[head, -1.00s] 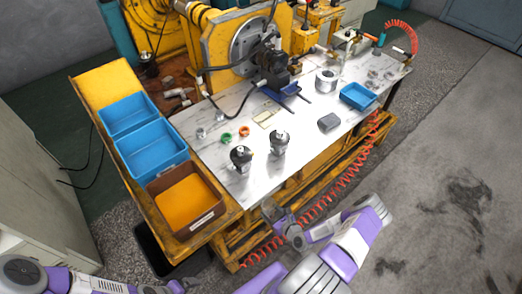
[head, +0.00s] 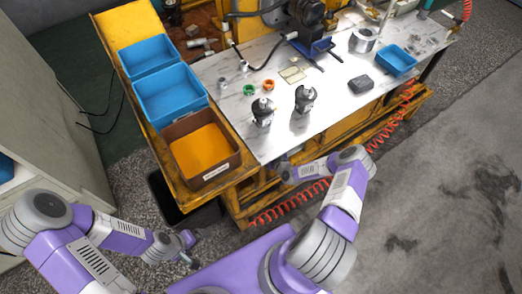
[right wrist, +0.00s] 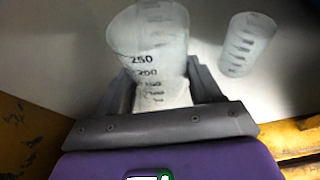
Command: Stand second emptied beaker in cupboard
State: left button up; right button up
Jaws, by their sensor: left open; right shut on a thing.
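My right gripper (right wrist: 165,88) is shut on a translucent graduated beaker (right wrist: 152,45) in the right wrist view. The beaker sits between the fingers, its marks facing the camera, and no liquid shows in it. A second translucent beaker (right wrist: 246,44) is to its right, apart from the fingers. In the head view the right gripper is mostly hidden at the table's front edge, and neither beaker can be made out. My left gripper (head: 188,250) is open and empty at lower left. A pale cupboard (head: 48,125) stands at the left edge, with something blue partly visible in it.
The metal-topped table (head: 225,125) carries two dark-and-silver parts, a grey block (head: 361,83) and a blue tray (head: 397,60). Blue bins (head: 170,95) and a brown bin (head: 203,152) line its left side. A red coiled hose (head: 300,203) hangs in front. Floor at right is clear.

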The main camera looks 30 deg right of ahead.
jog(key=w, duration=0.4)
jog(key=shift+a+f+b, duration=0.1)
jog(key=shift+a+b, duration=0.05)
jog(key=shift+b, duration=0.2)
jog(key=shift+w+f+b, duration=0.25)
jog(key=shift+f, duration=0.25)
jog(key=shift+w+f+b, duration=0.2)
jog(key=shift+f+b, duration=0.05)
jog(key=shift+f, duration=0.25)
notch_tip(320, 180, down, 5)
jog(key=shift+r+b, duration=0.2)
jog(key=shift+b, duration=0.75)
jog(key=shift+w+f, duration=0.15)
jog(key=shift+w, duration=0.05)
jog(key=shift+f, duration=0.2)
jog(key=o, duration=0.9)
